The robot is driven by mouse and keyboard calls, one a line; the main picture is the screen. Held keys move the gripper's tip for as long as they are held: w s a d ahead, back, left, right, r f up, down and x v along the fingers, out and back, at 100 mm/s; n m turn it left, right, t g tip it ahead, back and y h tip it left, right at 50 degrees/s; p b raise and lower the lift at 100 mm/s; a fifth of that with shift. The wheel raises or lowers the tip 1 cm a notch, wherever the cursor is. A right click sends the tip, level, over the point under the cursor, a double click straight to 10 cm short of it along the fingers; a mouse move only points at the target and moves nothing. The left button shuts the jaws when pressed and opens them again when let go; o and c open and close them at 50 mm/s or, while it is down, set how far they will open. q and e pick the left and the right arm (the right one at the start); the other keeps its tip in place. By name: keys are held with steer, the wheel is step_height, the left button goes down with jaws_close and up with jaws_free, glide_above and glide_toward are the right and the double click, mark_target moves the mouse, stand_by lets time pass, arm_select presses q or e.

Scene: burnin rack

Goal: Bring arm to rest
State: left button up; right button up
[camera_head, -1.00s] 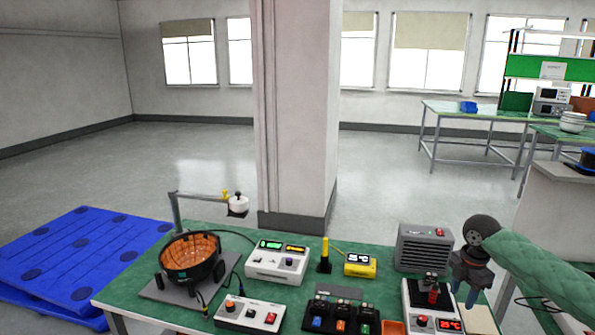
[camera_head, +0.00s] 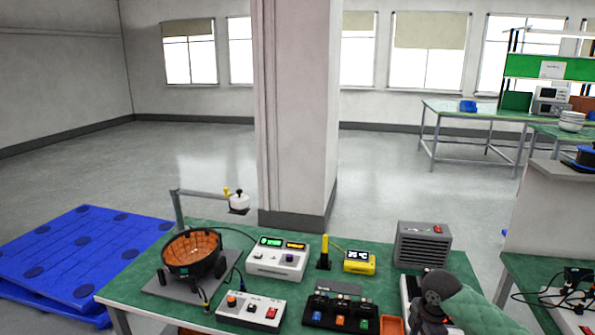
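My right arm, in a green quilted sleeve, comes in from the lower right corner. Its dark gripper (camera_head: 430,322) is low at the bottom edge of the view, over the right part of the green table (camera_head: 130,278). It covers most of a white device (camera_head: 405,288) there. Its fingers are dark and partly cut off, so I cannot tell whether they are open or shut. My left arm and gripper are not in view.
On the table stand a round orange-lined basket (camera_head: 192,252), a white display unit (camera_head: 277,260), a white switch box (camera_head: 250,310), a black button tray (camera_head: 340,314), a yellow meter (camera_head: 359,262) and a grey vented box (camera_head: 423,245). A blue pallet (camera_head: 75,255) lies left.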

steer(key=s+a+f+m+t+y, duration=0.2)
steer(key=s+a+f+m, duration=0.55)
steer(key=s+a, duration=0.6)
steer(key=s+d+f+m+h, duration=0.25)
steer(key=s+m, duration=0.75)
steer(key=s, duration=0.9)
steer(key=s+a+f, duration=0.2)
steer(key=f, duration=1.4)
steer(key=s+a+f+g, duration=0.1)
steer(key=a+f, duration=0.1)
steer(key=f, duration=1.5)
steer(key=shift+s+f+g+y, duration=0.3)
steer(key=shift+s+y, duration=0.05)
steer(key=shift+n, duration=0.25)
